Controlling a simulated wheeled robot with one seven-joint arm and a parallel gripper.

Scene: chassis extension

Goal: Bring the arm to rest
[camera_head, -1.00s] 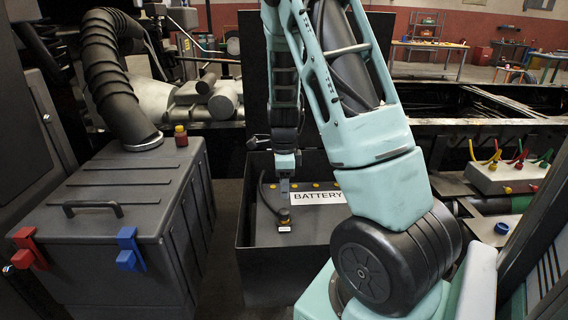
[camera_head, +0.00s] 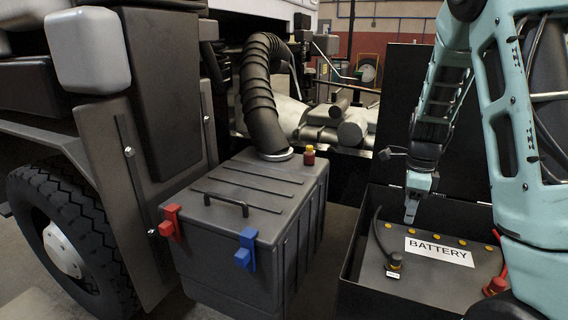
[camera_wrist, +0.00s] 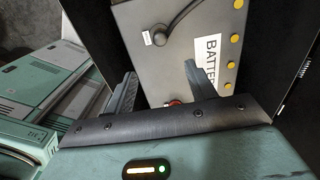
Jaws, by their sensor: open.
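My gripper (camera_head: 410,212) hangs above the open battery box (camera_head: 352,262), pointing down, with nothing in it. In the wrist view its two dark fingers (camera_wrist: 160,88) stand apart, with the battery behind them. The grey battery (camera_head: 420,270) lies in the box with a white BATTERY label (camera_head: 439,251) and several yellow caps along its top. A black cable with a connector (camera_head: 393,262) rests at the battery's left end. A red connector (camera_head: 495,285) sits at its right end. My arm fills the right side of the head view.
A dark grey box (camera_head: 240,215) with a handle, a red latch (camera_head: 171,222) and a blue latch (camera_head: 245,248) stands left of the battery box. The truck wheel (camera_head: 65,240) is at far left.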

